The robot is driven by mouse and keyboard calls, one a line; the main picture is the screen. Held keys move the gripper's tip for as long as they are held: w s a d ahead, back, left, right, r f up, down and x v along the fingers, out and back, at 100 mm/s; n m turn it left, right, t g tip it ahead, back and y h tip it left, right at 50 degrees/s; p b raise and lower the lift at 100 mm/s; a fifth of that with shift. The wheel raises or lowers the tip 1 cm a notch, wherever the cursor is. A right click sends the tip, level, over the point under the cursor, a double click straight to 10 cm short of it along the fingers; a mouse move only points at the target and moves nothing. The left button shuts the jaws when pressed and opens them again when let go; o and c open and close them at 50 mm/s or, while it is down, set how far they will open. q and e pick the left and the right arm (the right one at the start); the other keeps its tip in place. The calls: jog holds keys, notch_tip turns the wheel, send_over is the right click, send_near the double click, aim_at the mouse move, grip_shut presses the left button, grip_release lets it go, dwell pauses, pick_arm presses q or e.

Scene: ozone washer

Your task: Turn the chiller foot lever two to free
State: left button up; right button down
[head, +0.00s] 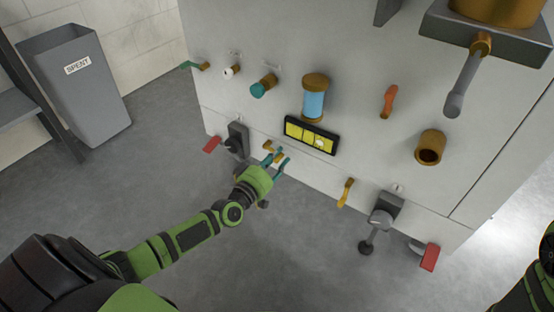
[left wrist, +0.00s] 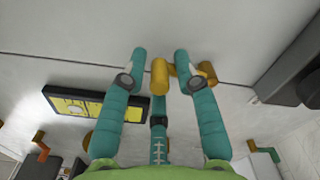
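A small brass lever (head: 268,145) sits low on the grey machine panel, below and left of the yellow display. It also shows in the left wrist view (left wrist: 160,76). I cannot read which lever it is. My left gripper (head: 277,157) is at this lever. Its teal fingers stand apart in the left wrist view (left wrist: 161,58), with part of the lever between and just beyond the tips. I cannot tell whether they touch it. A second yellow lever (head: 346,192) sits low on the panel to the right, pointing downward. My right gripper is out of view.
A yellow display (head: 311,135) sits just above the gripper. A dark bracket with a red pedal (head: 212,145) is to the left; another red pedal (head: 430,257) is at lower right. An orange lever (head: 389,100) is higher up. A grey bin (head: 85,95) stands far left.

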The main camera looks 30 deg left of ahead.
pick_arm(q)
grip_shut()
jog(key=shift+r+n+p, duration=0.35)
jog(key=shift+r+n, duration=0.05)
jog(key=shift+n, duration=0.4)
jog(key=o, duration=0.6)
grip_release()
jog(key=shift+r, duration=0.1)
